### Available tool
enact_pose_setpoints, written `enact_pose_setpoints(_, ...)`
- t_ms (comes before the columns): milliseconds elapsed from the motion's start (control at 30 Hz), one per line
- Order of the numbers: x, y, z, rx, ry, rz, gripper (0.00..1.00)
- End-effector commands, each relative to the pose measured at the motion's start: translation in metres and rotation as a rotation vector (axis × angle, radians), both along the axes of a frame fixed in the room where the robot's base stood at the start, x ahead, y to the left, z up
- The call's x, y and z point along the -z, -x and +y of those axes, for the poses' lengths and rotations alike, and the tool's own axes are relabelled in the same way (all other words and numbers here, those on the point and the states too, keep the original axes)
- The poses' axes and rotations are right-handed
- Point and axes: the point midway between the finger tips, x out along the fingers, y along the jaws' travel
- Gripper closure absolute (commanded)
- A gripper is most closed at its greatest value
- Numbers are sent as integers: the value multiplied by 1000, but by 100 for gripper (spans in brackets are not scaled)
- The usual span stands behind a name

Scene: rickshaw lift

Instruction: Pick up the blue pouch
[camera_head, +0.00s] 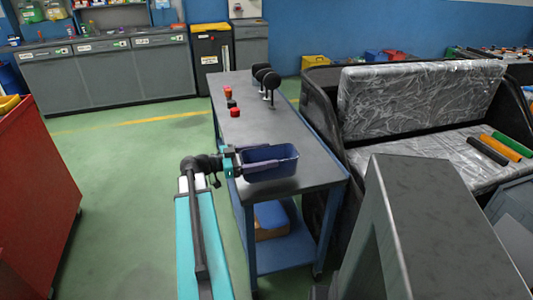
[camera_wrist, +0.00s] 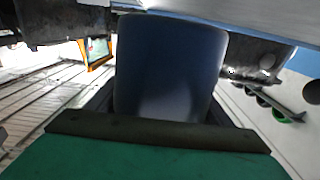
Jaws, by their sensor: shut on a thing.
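The blue pouch (camera_head: 287,168) looks like a dark blue open-topped bin at the near end of the grey-topped table (camera_head: 255,127). My gripper (camera_head: 268,159) reaches in from the left and is shut on the pouch, with its dark fingers along the pouch's sides. In the wrist view the pouch (camera_wrist: 170,65) fills the middle, between the dark fingers. I cannot tell whether its base touches the tabletop.
Red and black small items (camera_head: 235,112) and black knobbed levers (camera_head: 270,82) stand farther back on the table. A plastic-wrapped seat (camera_head: 420,100) is to the right. A red cabinet (camera_head: 35,190) is at left. Green floor between is clear.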

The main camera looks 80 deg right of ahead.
Motion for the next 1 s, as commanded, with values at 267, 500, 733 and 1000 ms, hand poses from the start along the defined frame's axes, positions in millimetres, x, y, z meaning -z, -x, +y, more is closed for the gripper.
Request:
enact_pose_setpoints(267, -3, 2, 40, -1, 1, 1, 61)
enact_pose_setpoints(500, -6, 1, 60, -1, 0, 1, 61)
enact_pose_setpoints(733, -7, 1, 67, 0, 0, 1, 61)
enact_pose_setpoints(1000, -7, 1, 68, 0, 0, 1, 61)
